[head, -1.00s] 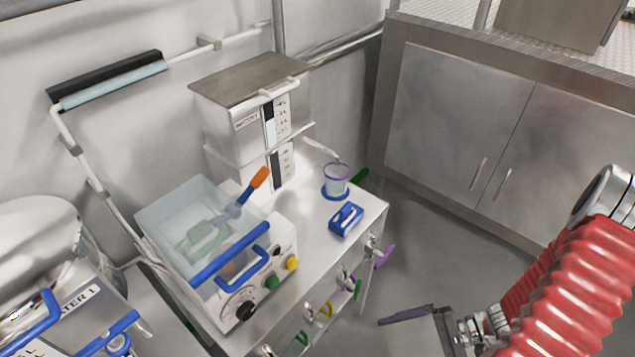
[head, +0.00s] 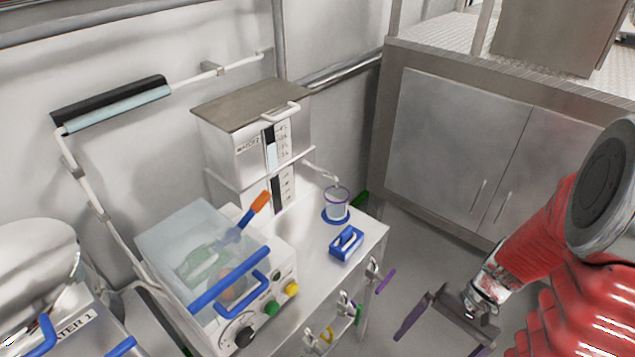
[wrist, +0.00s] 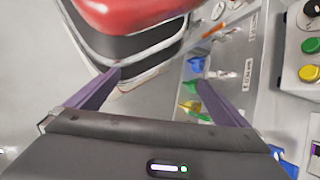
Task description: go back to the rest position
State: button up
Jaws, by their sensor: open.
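My gripper (head: 440,330) is in the lower right of the head view, in front of the bench and apart from it. Its two dark purple fingers stand wide apart with nothing between them. In the wrist view my gripper (wrist: 160,85) is also open. My red sleeved arm reaches in from the right edge.
A white bench (head: 372,240) holds a clear bath with a blue handle (head: 230,280), a white dispenser (head: 250,140), a purple-rimmed cup (head: 337,205) and a blue block (head: 346,243). A steel cabinet (head: 455,140) stands behind clear floor.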

jog(key=w+a+r+n+t+h, duration=0.1)
jog(key=a+r+n+t+h, duration=0.1)
jog(key=r, duration=1)
jog(key=a+r+n+t+h, duration=0.3)
jog(key=a+r+t, duration=0.3)
jog(key=r, duration=0.6)
jog(key=shift+w+r+n+t, duration=0.3)
jog(key=shift+w+n, duration=0.1)
jog(key=shift+n, duration=0.5)
